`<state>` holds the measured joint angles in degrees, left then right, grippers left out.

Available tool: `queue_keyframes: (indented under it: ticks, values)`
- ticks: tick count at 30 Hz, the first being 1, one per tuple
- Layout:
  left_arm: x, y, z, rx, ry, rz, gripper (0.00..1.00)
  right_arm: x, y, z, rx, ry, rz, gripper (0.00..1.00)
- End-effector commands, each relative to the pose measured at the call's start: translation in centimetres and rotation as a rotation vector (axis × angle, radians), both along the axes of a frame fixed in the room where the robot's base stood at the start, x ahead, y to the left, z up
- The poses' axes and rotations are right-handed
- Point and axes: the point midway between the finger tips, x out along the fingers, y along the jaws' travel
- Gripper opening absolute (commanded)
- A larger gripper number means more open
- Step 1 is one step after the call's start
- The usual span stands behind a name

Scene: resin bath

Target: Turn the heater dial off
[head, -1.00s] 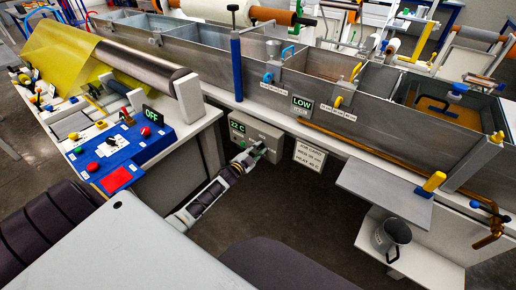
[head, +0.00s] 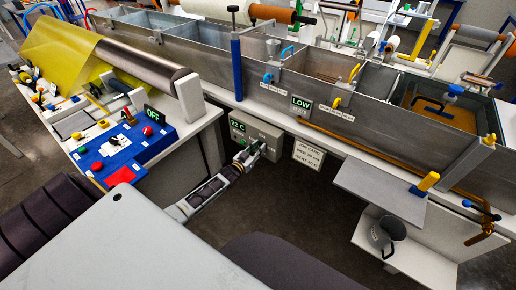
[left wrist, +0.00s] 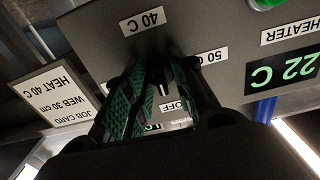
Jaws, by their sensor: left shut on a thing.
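The heater box (head: 268,131) is a grey panel under the long metal bath in the head view. Its green display (head: 237,126) reads 22 C, and it also shows upside down in the left wrist view (left wrist: 283,73). My left gripper (head: 252,151) is at the front of the box. In the left wrist view its green-padded fingers (left wrist: 163,88) are shut on the heater dial, which they mostly hide. Labels for 40 C (left wrist: 142,21), 50 C (left wrist: 212,57) and OFF (left wrist: 174,105) surround the dial. The dial's exact setting is hard to tell. My right gripper is not in view.
A job card (head: 308,154) reading HEAT 40 C hangs right of the heater box. A blue control panel (head: 112,150) with an OFF sign stands left. A grey shelf (head: 382,191) and a metal jug (head: 386,234) are at the right. Floor space lies below the box.

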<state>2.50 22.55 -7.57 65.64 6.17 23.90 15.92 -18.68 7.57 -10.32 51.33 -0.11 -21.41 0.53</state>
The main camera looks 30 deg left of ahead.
Motion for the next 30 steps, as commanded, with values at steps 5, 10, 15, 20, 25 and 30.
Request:
queue_keyframes:
  ticks: [5,10,15,20,25,30]
  values:
    - [-0.05,0.03,-0.11,-0.032,0.004,0.0,0.02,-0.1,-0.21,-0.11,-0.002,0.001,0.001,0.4]
    - [-0.05,0.02,-0.14,-0.037,0.006,0.0,0.02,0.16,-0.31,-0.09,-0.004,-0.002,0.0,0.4]
    - [-0.05,0.01,-0.15,-0.037,0.006,0.0,0.02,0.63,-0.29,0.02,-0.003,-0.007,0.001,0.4]
    - [-0.05,0.01,-0.13,-0.036,0.006,0.0,0.3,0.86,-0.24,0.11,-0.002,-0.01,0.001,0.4]
    - [-0.02,-0.02,-0.07,-0.036,0.004,0.0,0.3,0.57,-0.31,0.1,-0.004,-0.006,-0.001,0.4]
    - [-0.15,-0.01,-0.05,-0.035,0.004,0.0,0.3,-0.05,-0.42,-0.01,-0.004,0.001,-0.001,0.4]
